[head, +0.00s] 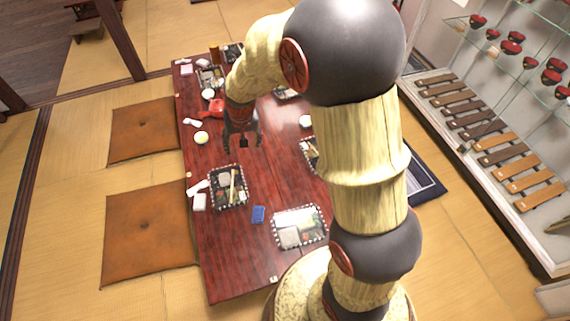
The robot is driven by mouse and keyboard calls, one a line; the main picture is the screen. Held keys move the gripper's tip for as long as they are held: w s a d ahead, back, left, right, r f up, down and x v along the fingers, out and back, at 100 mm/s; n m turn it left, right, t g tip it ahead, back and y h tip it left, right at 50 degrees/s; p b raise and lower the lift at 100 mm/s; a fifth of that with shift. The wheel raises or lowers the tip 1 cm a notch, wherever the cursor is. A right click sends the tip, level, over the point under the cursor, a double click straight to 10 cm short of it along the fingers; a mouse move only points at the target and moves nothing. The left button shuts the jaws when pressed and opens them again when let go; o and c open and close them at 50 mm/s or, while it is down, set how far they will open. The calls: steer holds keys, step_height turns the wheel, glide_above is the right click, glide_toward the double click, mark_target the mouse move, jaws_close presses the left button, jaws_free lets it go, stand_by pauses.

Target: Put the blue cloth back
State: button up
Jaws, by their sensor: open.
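A small blue cloth (258,214) lies flat on the dark red table (235,270), between two bento trays near the table's front end. My gripper (243,143) hangs above the table, farther back than the cloth. Its two fingers point down, apart, with nothing seen between them. My arm covers part of the table's right side.
One bento tray (213,200) is left of the cloth and another (277,239) is to its right. White items lie by the left edge. A red pot (213,107) stands farther back. Brown cushions (148,235) lie on the tatami. Shelves with red bowls (512,43) are at right.

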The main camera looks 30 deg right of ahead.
steer(key=s+r+n+t, duration=0.2)
steer(key=s+r, duration=1)
steer(key=r, duration=0.4)
steer(key=s+r, duration=0.2)
steer(key=s, duration=0.5)
steer(key=s+r+n+t, duration=0.1)
steer(key=s+r, duration=0.2)
steer(key=s, duration=0.5)
steer(key=shift+r+n, duration=0.2)
steer(key=shift+n, duration=0.1)
steer(key=shift+w+f, duration=0.1)
